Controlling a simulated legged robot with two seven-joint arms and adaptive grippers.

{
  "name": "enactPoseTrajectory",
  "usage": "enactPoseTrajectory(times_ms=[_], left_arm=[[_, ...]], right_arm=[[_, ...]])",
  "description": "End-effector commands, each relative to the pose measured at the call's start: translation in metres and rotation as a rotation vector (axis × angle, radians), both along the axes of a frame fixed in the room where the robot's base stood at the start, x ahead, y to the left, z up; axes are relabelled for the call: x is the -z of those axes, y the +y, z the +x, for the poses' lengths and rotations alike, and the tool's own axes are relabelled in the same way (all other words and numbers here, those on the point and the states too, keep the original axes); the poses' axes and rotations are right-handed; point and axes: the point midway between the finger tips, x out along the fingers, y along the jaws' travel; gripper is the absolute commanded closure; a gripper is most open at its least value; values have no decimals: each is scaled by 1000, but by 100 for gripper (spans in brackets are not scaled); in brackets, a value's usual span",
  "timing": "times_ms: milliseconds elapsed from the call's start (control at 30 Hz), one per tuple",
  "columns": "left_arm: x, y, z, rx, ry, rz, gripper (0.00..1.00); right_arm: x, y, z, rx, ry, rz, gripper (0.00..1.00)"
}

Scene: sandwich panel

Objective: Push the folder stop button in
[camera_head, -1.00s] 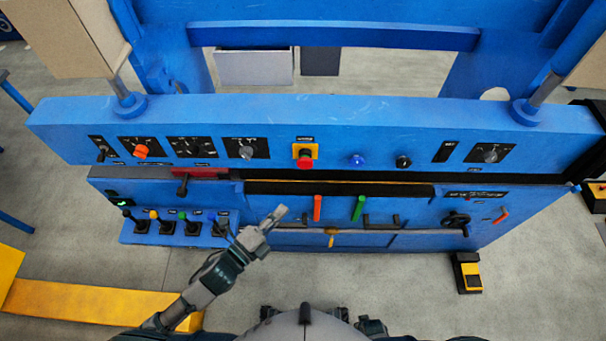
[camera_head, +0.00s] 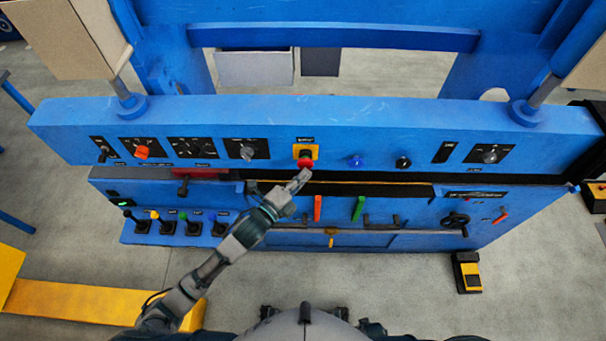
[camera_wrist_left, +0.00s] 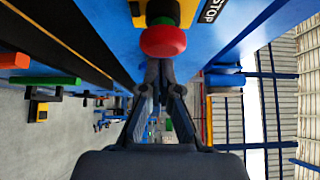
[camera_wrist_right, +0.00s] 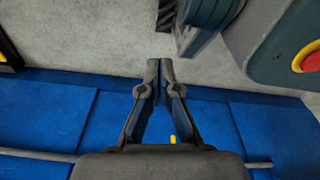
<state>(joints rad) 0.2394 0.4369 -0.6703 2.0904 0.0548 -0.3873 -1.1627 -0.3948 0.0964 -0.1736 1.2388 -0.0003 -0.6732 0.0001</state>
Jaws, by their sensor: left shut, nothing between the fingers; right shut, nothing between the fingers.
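The stop button is a red mushroom head (camera_head: 305,162) on a yellow square plate, on the upper blue beam of the machine.
A blue knob (camera_head: 356,160) and a black knob (camera_head: 403,162) sit right of the button, a rotary switch (camera_head: 246,149) left. Below are a red handle (camera_head: 317,208), a green handle (camera_head: 358,208) and several small levers. A yellow pedal (camera_head: 468,272) stands on the floor.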

Motion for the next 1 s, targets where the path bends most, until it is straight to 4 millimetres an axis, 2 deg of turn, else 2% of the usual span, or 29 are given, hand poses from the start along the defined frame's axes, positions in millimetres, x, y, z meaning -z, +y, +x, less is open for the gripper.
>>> enactPoseTrajectory(times_ms=[500,667,1000], left_arm=[[-1,-1,10,-1,0,4,100],[-2,0,23,-1,0,4,100],[0,1,26,-3,-2,2,100]], right_arm=[[-2,4,3,2,-8,6,100],[9,0,-15,1,7,3,100],[12,-1,-17,-1,5,2,100]])
